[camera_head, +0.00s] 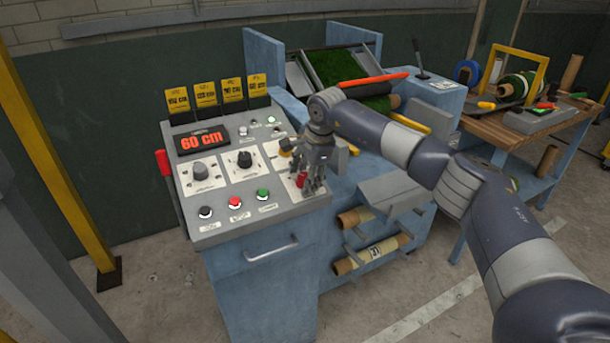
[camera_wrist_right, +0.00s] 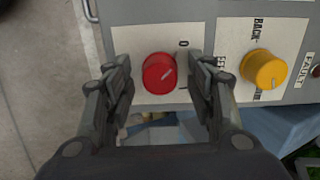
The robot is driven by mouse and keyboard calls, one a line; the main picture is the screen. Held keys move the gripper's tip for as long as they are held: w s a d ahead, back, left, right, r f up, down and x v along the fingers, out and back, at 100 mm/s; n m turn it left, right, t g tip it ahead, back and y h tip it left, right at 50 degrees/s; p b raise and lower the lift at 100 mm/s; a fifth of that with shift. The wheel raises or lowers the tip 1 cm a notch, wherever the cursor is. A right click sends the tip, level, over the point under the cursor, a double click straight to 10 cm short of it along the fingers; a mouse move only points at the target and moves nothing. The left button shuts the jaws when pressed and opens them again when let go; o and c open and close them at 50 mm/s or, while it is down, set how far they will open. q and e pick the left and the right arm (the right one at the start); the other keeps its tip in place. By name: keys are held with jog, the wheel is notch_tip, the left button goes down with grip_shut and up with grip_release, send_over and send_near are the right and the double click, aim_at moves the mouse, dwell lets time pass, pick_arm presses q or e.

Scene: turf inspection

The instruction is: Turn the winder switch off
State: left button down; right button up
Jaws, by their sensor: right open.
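A red round switch knob (camera_wrist_right: 159,73) sits on a white label plate at the panel's edge. In the head view the red knob (camera_head: 302,180) shows partly behind my fingers. My right gripper (camera_head: 309,184) is open over it. In the right wrist view its fingers stand on either side of the knob, with gaps visible. My left gripper is not in view.
A yellow knob (camera_wrist_right: 263,69) marked "BACK" is close beside the right finger. The control panel (camera_head: 222,210) also carries black dials, push buttons and a "60 CM" display (camera_head: 201,139). A wooden side table (camera_head: 520,125) stands at the right.

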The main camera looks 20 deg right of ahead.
jog(key=v, duration=1.2)
jog(key=shift+f, duration=0.1)
